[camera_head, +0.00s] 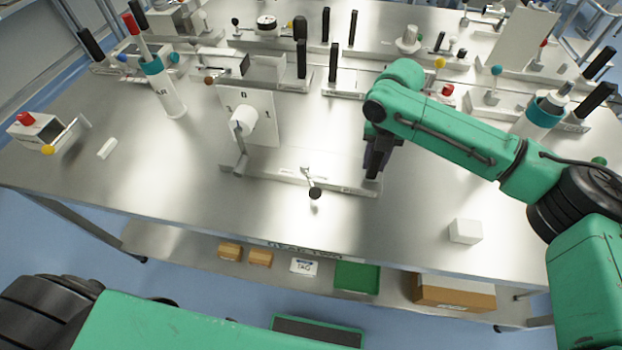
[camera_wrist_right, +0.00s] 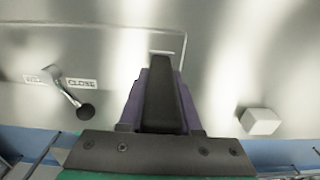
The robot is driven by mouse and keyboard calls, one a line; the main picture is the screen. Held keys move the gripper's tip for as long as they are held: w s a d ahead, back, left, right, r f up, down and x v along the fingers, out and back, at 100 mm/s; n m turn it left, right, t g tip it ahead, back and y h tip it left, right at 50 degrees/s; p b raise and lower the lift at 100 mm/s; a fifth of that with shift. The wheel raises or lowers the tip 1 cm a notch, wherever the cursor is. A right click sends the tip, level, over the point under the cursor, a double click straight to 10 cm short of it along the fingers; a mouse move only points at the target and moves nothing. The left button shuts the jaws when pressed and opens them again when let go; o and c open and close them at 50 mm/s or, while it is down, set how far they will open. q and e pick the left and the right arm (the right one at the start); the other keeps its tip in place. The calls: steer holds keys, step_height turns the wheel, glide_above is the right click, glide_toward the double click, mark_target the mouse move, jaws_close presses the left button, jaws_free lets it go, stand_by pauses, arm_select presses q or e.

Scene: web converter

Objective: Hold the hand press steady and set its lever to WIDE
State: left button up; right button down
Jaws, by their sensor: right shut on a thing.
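A low metal fixture (camera_head: 270,178) lies near the front middle of the table; no label names it as the hand press. Its small crank lever ends in a black knob (camera_head: 315,193) and points toward the front. The lever also shows in the right wrist view (camera_wrist_right: 66,92), beside labels; one reads CLOSE, the other is partly covered, and I cannot read WIDE. My right gripper (camera_head: 373,170) is shut on a black upright handle (camera_wrist_right: 160,98) at the fixture's right end. The fingers hide part of the handle. My left gripper is not in view.
A white roll (camera_head: 243,120) stands on the fixture's left side. A white block (camera_head: 465,231) lies to the right, near the front edge. Other fixtures with black posts stand behind. A white cylinder with a teal collar (camera_head: 164,90) stands at the left. The front-left tabletop is clear.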

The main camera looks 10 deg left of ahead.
stand_by(0.4)
arm_select(q)
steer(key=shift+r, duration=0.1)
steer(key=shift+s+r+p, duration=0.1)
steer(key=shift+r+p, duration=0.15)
steer(key=shift+p, duration=0.05)
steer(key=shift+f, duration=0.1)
stand_by(0.4)
stand_by(0.4)
